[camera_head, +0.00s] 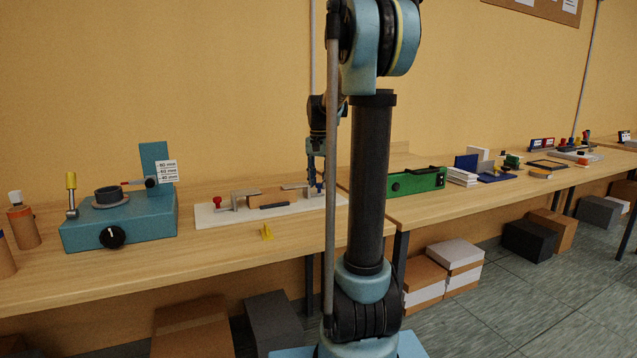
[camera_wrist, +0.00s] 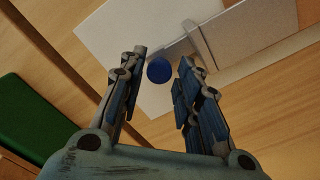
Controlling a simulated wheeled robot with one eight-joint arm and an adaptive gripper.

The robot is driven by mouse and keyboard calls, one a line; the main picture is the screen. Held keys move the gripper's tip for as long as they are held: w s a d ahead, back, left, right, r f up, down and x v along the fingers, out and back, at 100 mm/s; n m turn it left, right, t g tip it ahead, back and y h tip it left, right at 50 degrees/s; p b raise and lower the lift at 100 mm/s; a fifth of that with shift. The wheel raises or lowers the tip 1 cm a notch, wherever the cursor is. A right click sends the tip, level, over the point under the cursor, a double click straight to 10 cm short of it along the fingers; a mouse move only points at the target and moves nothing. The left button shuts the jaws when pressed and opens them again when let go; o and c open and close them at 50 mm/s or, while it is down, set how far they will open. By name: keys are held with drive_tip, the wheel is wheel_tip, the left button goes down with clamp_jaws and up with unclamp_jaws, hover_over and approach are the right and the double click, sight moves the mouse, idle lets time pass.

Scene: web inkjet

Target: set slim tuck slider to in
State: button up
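A white board (camera_head: 220,217) on the bench carries a fixture with a wood block and grey metal parts. My gripper (camera_head: 316,186) points down over the board's right end. In the wrist view my gripper (camera_wrist: 162,58) is open, its two fingers apart. A round blue knob (camera_wrist: 159,70) shows between the fingers, touching neither as far as I can see. A flat grey strip (camera_wrist: 165,53) runs from near the knob toward a grey bracket (camera_wrist: 200,45) on the board. Which part is the slim tuck slider is not labelled. The knob is hidden in the head view.
A red knob (camera_head: 217,201) sits at the board's left end. A green box (camera_head: 416,181) stands right of the board, behind my arm.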

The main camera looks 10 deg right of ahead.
wheel_tip(320, 180, up, 12)
idle(0.6)
drive_tip(key=shift+f, duration=0.1)
